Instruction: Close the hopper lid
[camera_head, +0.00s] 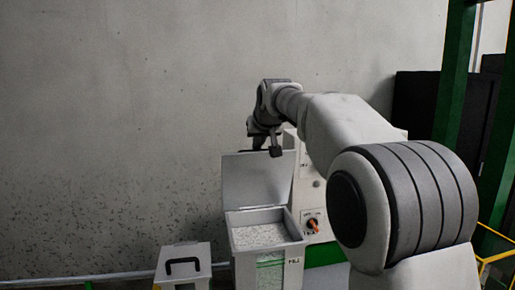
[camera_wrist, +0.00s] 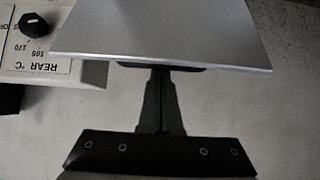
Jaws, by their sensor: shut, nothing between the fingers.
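The hopper (camera_head: 267,222) is a light grey box with pale speckled contents in its open top. Its lid (camera_head: 258,182) is a flat grey panel standing up, open, at the back of the box. My gripper (camera_head: 275,151) is at the lid's upper edge, pointing down. In the wrist view the lid (camera_wrist: 165,35) fills the upper middle. My gripper's shut fingers (camera_wrist: 161,78) reach up to the lid's edge, and their tips are partly hidden by it. I cannot tell whether they touch it. Nothing shows between the fingers.
A machine panel with an orange knob (camera_head: 313,225) stands right of the hopper. A panel with a black knob (camera_wrist: 32,23) shows in the wrist view. A grey box with a black handle (camera_head: 183,263) is at lower left. A concrete wall (camera_head: 120,120) is behind.

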